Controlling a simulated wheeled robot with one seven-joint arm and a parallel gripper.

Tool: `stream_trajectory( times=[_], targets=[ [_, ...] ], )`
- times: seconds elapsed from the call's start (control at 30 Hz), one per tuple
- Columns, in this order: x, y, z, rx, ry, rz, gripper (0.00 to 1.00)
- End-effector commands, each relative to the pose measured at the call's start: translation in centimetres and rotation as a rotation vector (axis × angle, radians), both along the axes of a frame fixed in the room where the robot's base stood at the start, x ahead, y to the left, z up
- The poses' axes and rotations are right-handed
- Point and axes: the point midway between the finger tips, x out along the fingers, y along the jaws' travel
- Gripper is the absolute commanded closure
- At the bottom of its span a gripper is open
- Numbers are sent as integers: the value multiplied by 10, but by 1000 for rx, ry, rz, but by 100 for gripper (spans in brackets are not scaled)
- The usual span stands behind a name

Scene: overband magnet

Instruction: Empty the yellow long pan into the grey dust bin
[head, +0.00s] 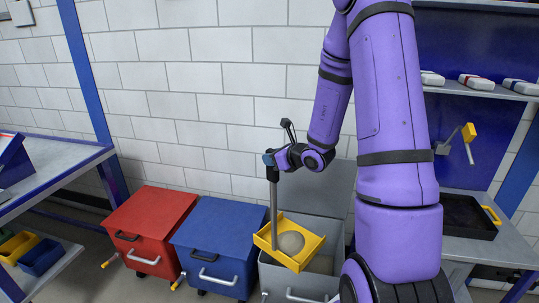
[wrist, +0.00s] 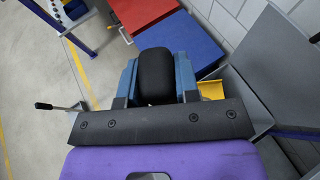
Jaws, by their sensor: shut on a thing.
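The yellow long pan (head: 308,251) hangs over the mouth of the grey dust bin (head: 290,282) in the head view. My gripper is shut on the pole's black top grip (wrist: 155,75), which the blue fingers clasp in the wrist view. A corner of the pan also shows there (wrist: 211,90). The bin's lid (head: 336,184) stands open against the wall, and some similar beige material (head: 322,265) shows inside the bin.
A blue bin (head: 215,240) and a red bin (head: 148,225), both with closed lids, stand left of the grey one. A workbench (head: 60,180) is at the far left. A bench with a black tray (head: 465,215) is at the right, under a shelf.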

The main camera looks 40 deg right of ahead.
Motion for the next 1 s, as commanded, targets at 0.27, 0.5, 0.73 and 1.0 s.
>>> stream_trajectory(
  times=[0.27, 0.5, 0.73, 1.0],
  targets=[
    [5, -19, 3, 32, 4, -1, 100],
    [9, -38, 5, 69, 14, -1, 100],
    [13, -56, 7, 105, 22, 0, 100],
    [18, -78, 10, 146, 33, -1, 100]
  ],
)
